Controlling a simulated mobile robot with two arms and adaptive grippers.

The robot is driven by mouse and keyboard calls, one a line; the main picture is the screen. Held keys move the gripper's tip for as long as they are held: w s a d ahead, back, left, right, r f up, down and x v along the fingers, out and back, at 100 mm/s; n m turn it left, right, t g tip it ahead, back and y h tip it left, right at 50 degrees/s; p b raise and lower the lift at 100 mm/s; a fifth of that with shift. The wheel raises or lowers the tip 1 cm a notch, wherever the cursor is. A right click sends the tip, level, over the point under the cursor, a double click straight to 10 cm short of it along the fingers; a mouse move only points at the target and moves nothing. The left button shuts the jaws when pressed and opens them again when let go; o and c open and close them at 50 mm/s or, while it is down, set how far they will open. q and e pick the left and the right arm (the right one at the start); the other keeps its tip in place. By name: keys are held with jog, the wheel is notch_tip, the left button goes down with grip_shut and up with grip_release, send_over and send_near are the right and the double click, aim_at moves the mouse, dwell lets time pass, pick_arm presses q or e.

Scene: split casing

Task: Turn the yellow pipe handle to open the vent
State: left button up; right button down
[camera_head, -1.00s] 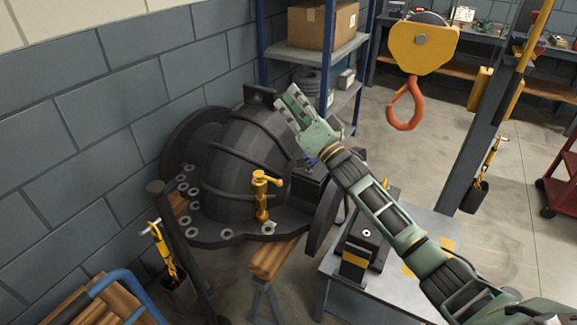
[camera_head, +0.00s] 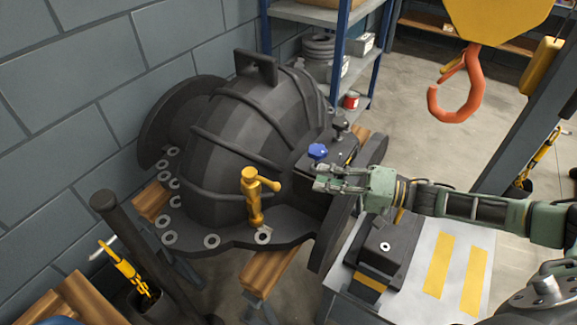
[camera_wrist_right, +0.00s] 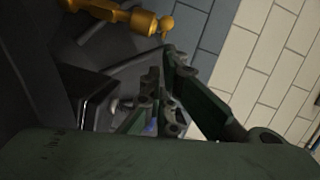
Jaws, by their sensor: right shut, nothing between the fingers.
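The yellow pipe handle (camera_head: 253,196) stands upright on the flange of the dark casing (camera_head: 240,140), with a short side arm pointing right at its top. It also shows in the right wrist view (camera_wrist_right: 120,17) at the top left. My right gripper (camera_head: 322,179) is shut and empty, to the right of the handle and apart from it. Its fingers point left, just beside a blue knob (camera_head: 317,151) on the casing's side block. In the right wrist view the fingers (camera_wrist_right: 165,110) hide most of the knob. My left gripper is not in view.
A yellow crane block with an orange hook (camera_head: 460,95) hangs at upper right. A grey table (camera_head: 455,255) with a dark block (camera_head: 388,246) stands under my right arm. A dark post (camera_head: 125,245) and wooden beams stand at lower left. A shelf is behind.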

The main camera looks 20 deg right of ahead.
aim_at(263, 181)
pick_arm(q)
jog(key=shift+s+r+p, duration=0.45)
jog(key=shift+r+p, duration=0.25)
jog(key=shift+p, duration=0.05)
pick_arm(e)
jog(key=x, duration=1)
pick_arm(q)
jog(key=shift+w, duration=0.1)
pick_arm(e)
jog(key=shift+w+d+f, duration=0.1)
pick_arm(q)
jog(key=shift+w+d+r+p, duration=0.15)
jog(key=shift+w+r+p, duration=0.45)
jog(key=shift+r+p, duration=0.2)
pick_arm(e)
jog(key=shift+s+m+t+h, duration=0.4)
jog(key=shift+m+t+h, duration=0.1)
